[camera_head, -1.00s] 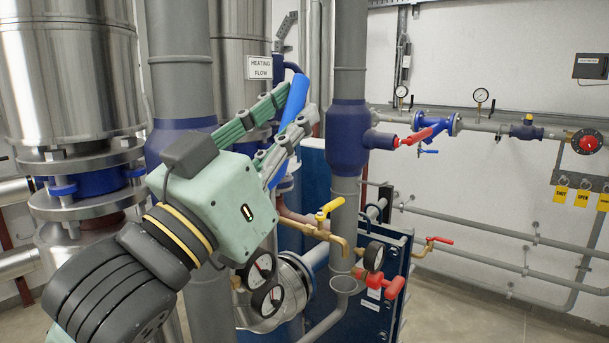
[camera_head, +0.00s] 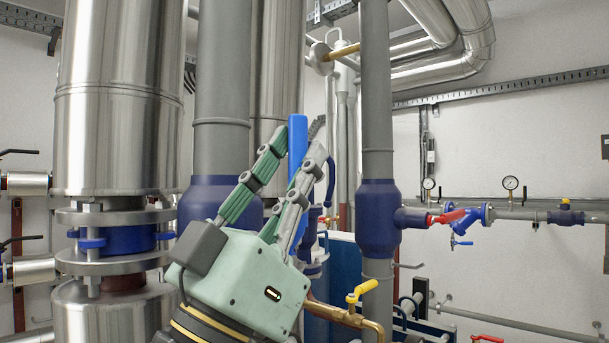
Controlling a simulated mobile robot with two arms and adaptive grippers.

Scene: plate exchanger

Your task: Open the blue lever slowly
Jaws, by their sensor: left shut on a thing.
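The blue lever (camera_head: 297,138) stands nearly upright in the middle of the head view. My left gripper (camera_head: 298,150) has its two green-grey fingers on either side of the lever and is shut on it. The lever's top sticks out above the fingertips. Its lower end and its pivot are hidden behind the fingers and the pale green gripper body. My right gripper is not in view.
A grey pipe with a dark blue collar (camera_head: 378,215) stands right of the lever. Another thick grey pipe (camera_head: 223,80) and a steel column (camera_head: 120,90) stand to the left. A yellow-handled valve (camera_head: 361,291) sits low beside the gripper.

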